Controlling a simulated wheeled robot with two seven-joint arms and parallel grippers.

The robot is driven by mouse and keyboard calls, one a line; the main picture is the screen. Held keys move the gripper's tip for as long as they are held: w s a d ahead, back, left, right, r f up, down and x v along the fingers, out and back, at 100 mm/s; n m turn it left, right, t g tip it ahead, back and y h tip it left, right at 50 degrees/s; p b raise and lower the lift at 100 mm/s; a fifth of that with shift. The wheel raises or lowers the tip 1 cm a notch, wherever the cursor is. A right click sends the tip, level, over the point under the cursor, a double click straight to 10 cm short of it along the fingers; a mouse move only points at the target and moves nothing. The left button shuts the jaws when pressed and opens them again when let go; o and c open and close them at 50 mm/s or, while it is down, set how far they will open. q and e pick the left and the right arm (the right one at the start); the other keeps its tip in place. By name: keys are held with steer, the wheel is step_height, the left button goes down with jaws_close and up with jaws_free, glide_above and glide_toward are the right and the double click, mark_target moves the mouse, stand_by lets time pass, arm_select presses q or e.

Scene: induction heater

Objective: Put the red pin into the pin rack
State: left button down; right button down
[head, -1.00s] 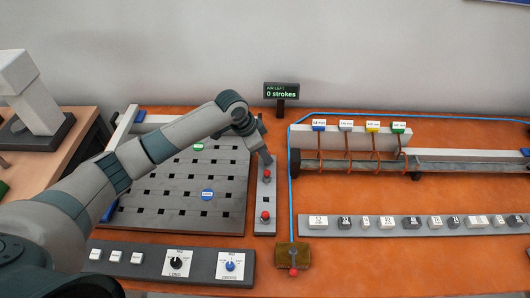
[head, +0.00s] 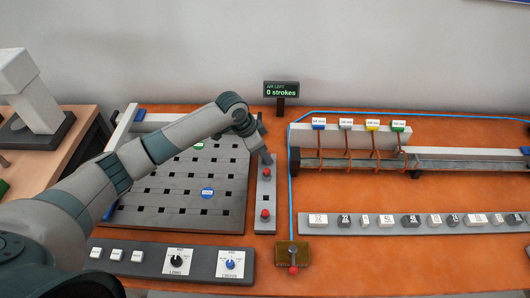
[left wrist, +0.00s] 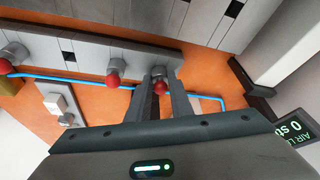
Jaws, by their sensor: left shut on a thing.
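The pin rack (head: 265,196) is a narrow grey strip with square holes, right of the dark perforated board. My left gripper (head: 267,160) points down at its far end, shut on a red-headed pin (head: 266,174). In the left wrist view the held red pin (left wrist: 160,88) shows between my fingers (left wrist: 162,95), at the strip. I cannot tell how deep it sits. A second red-headed pin (head: 265,215) stands in the near part of the rack and also shows in the wrist view (left wrist: 113,79). My right gripper is not in view.
A brass block (head: 292,252) with a red knob (head: 293,269) lies nearer, joined to a blue line (head: 291,190). The perforated board (head: 185,190) carries green and blue discs. The "0 strokes" display (head: 281,90) stands behind the rack.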

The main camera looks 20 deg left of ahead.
arm_select(q)
steer(key=c, duration=1.5)
jaws_free()
steer(key=shift+r, duration=0.1)
steer(key=b+v, duration=0.4)
steer(key=v, duration=1.3)
steer(key=shift+a, duration=0.15)
